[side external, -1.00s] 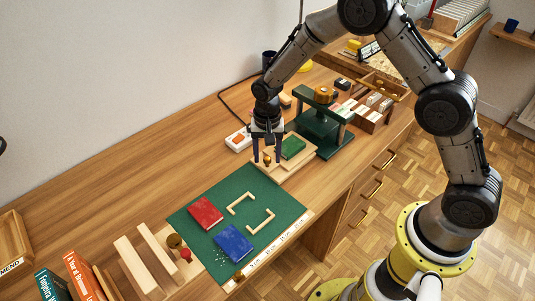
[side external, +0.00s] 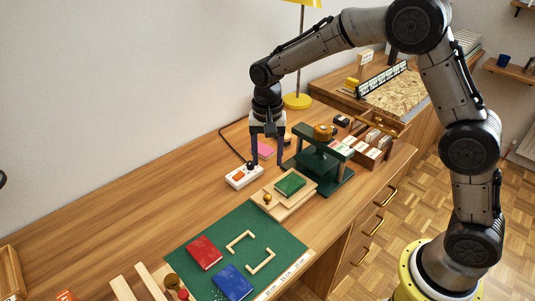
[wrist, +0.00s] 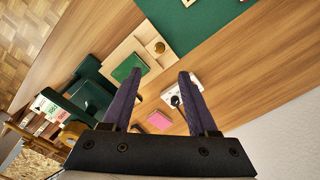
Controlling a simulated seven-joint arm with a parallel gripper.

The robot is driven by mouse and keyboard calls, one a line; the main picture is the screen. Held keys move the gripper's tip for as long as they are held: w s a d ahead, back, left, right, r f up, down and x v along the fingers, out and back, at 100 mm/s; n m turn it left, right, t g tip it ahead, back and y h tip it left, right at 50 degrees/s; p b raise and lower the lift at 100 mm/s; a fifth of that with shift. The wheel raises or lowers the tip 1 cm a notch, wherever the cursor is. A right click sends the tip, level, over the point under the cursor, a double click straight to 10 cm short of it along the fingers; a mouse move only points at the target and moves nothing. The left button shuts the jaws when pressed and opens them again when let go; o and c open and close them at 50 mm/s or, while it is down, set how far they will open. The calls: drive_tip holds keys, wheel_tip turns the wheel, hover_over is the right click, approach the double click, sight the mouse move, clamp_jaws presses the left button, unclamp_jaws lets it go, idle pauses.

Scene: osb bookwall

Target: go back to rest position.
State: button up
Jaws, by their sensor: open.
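My gripper (side external: 267,164) hangs pointing down, open and empty, above the back part of the desk. In the side external view it is behind the wooden tray, near the white power strip (side external: 244,176). In the wrist view my gripper (wrist: 160,78) shows two spread dark fingers with nothing between them. A green book (side external: 290,184) lies on the wooden tray (side external: 272,209), which also holds a small brass knob (side external: 267,197). The green book also shows in the wrist view (wrist: 128,66).
A green press (side external: 330,172) stands right of the tray, with a card box (side external: 372,152) behind it. A red book (side external: 204,253) and a blue book (side external: 233,282) lie on the green mat (side external: 215,235). A yellow lamp (side external: 297,101) stands behind.

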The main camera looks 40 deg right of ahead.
drive_tip(key=shift+r, duration=0.3)
drive_tip(key=s+d+r+t, duration=0.2)
drive_tip(key=s+r, duration=0.3)
drive_tip(key=r, duration=0.3)
drive_tip(key=s+d+r+t, duration=0.25)
drive_tip(key=s+r, duration=0.25)
drive_tip(key=r, duration=0.3)
drive_tip(key=s+d+f+n, duration=0.1)
drive_tip(key=s+n, duration=0.3)
drive_tip(key=s, duration=0.5)
drive_tip(key=s+d+f+n+t, duration=0.1)
drive_tip(key=s+f+n, duration=0.1)
drive_tip(key=s+n, duration=0.3)
drive_tip(key=shift+s+f, duration=0.4)
drive_tip(key=shift+s, duration=1.95)
